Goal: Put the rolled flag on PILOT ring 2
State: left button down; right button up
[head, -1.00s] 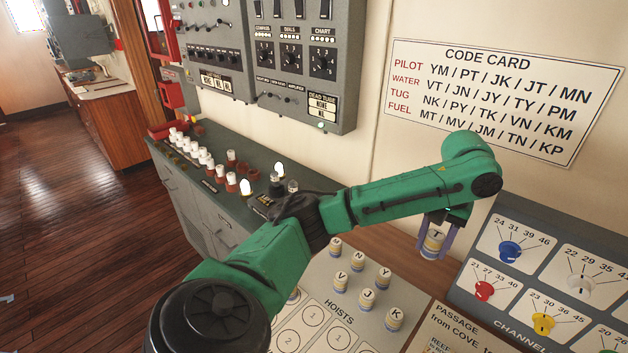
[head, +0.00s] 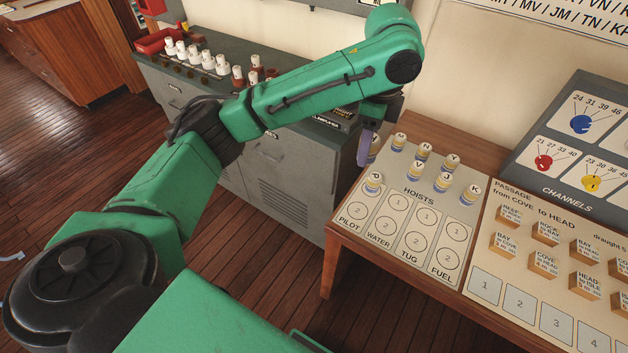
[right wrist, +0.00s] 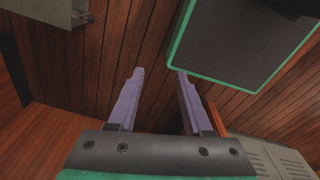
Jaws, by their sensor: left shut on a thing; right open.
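My left gripper (head: 366,148) is shut on a rolled flag (head: 376,146), a small white, blue and tan cylinder partly hidden by a purple finger. It was lettered T in the earlier view; its letter is hidden now. It is above the far left part of the hoists board (head: 408,225). PILOT ring 2 (head: 352,223) is bare, at the board's near left corner. Another rolled flag (head: 373,184) stands upright on PILOT ring 1, its letter hard to read. My right gripper (right wrist: 158,98) is open and empty in the right wrist view, with wooden floor beyond it.
Several lettered flags, such as K (head: 470,194) and J (head: 444,183), stand behind the rings. The WATER, TUG and FUEL rings are bare. A passage board with blocks (head: 542,264) lies to the right. The channels panel (head: 575,150) rises behind. The desk edge (head: 385,262) is in front.

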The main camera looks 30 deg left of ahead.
pick_arm(q)
send_over(357, 210)
notch_tip(357, 210, down, 10)
notch_tip(357, 210, down, 10)
jog(key=shift+d+p, duration=0.1)
jog(key=shift+p, duration=0.8)
jog(key=shift+f, duration=0.1)
pick_arm(e)
jog(key=shift+w+d+r, duration=0.5)
jog(key=shift+r, duration=0.2)
pick_arm(q)
jog(key=shift+s+f, duration=0.1)
jog(key=shift+c, duration=1.9)
grip_release()
pick_arm(e)
jog(key=shift+d, duration=0.25)
pick_arm(q)
notch_tip(357, 210, up, 12)
jog(key=b, duration=0.2)
jog(key=shift+r, duration=0.2)
pick_arm(e)
notch_tip(357, 210, down, 2)
jog(key=shift+f, duration=0.1)
